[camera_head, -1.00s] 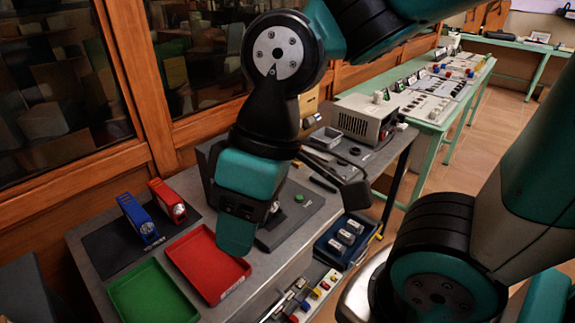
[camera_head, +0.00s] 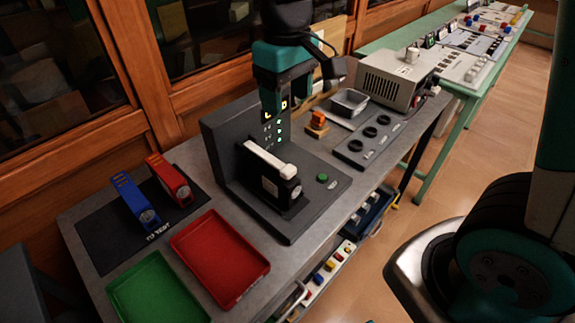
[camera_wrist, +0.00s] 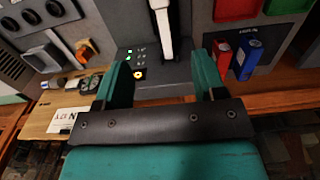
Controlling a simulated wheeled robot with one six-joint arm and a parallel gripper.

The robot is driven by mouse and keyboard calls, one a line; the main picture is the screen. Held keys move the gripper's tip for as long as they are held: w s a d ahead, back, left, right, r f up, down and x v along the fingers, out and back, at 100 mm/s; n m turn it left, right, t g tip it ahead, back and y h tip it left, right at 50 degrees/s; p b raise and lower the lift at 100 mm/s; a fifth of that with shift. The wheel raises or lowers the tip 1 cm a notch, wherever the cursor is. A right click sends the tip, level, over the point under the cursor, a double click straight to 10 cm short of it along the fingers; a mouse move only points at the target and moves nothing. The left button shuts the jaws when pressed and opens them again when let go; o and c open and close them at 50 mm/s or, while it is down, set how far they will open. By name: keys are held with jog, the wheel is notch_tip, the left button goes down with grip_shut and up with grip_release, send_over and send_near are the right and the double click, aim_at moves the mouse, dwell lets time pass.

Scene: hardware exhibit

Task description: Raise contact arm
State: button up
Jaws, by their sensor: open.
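The contact arm (camera_head: 268,160) is a white bar with a white block at its near end, on a dark grey test fixture (camera_head: 212,140). It lies over a black housing (camera_head: 280,188) and appears lowered. In the wrist view, the contact arm (camera_wrist: 160,18) runs up from between my finger lines. My gripper (camera_head: 272,102) is at the back of the fixture, above and behind the bar, by a panel of small lit indicators. In the wrist view my gripper (camera_wrist: 163,75) has its teal fingers wide apart, with nothing held.
A green button (camera_head: 322,178) is on the fixture base. Red tray (camera_head: 222,260) and green tray (camera_head: 155,290) are at the front left, with blue and red devices on a dark mat (camera_head: 100,240). A grey power unit (camera_head: 395,78) and a dial panel (camera_head: 368,138) stand at the right.

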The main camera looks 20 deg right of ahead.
aim_at(287, 168)
notch_tip(287, 168, down, 17)
jog(key=shift+f, duration=0.1)
dwell(0.3)
grip_shut()
jog(key=shift+r+p, duration=0.2)
jog(key=shift+p, duration=0.2)
